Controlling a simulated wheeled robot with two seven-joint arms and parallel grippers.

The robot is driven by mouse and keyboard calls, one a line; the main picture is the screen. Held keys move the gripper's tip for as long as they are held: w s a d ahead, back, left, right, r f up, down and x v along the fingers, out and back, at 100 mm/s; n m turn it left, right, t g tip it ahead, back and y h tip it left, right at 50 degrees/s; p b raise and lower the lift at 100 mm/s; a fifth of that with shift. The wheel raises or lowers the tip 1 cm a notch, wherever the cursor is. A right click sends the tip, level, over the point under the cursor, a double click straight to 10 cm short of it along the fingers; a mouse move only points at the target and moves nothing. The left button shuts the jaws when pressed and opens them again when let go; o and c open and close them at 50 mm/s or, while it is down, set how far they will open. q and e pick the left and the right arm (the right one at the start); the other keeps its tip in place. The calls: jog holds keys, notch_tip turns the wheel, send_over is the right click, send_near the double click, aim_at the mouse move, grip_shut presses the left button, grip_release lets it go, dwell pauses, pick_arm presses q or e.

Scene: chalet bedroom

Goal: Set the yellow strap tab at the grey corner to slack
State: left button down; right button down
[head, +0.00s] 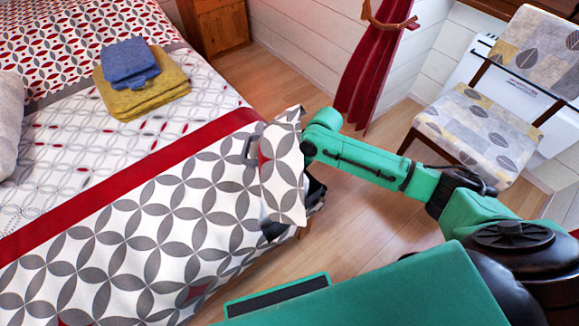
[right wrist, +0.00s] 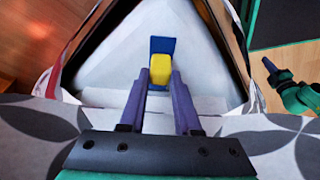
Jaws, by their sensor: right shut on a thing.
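The yellow strap tab (right wrist: 161,70) shows in the right wrist view, in front of a blue plate (right wrist: 161,45) on a white surface under the lifted bedspread. My right gripper (right wrist: 160,82) has its two purple-grey fingers on either side of the tab and is shut on it. Which way the tab is set is unclear. In the head view my right arm reaches the bed's corner from the right, and the raised patterned bedspread (head: 285,170) hides the gripper and tab. A small grey piece (head: 250,147) shows at the bedspread's edge there.
Folded blue cloths (head: 128,62) and yellow cloths (head: 160,92) lie on the bed. A patterned chair (head: 475,130) and a red curtain (head: 372,75) stand beyond the foot of the bed. Wooden floor (head: 300,85) is clear between bed and wall.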

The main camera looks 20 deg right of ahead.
jog(key=shift+w+a+r+p, duration=0.1)
jog(key=shift+w+a+p, duration=0.15)
jog(key=shift+a, duration=0.35)
jog(key=shift+w+a+p, duration=0.15)
jog(key=shift+w+a, duration=0.05)
jog(key=shift+a, duration=0.35)
jog(key=shift+w+a, duration=0.1)
jog(key=shift+a, duration=0.05)
jog(key=c, duration=0.6)
grip_release()
jog(key=p+v, duration=0.2)
jog(key=v, duration=1.2)
jog(key=shift+d+r+p, duration=0.15)
jog(key=shift+d+p, duration=0.05)
jog(key=shift+p, duration=0.1)
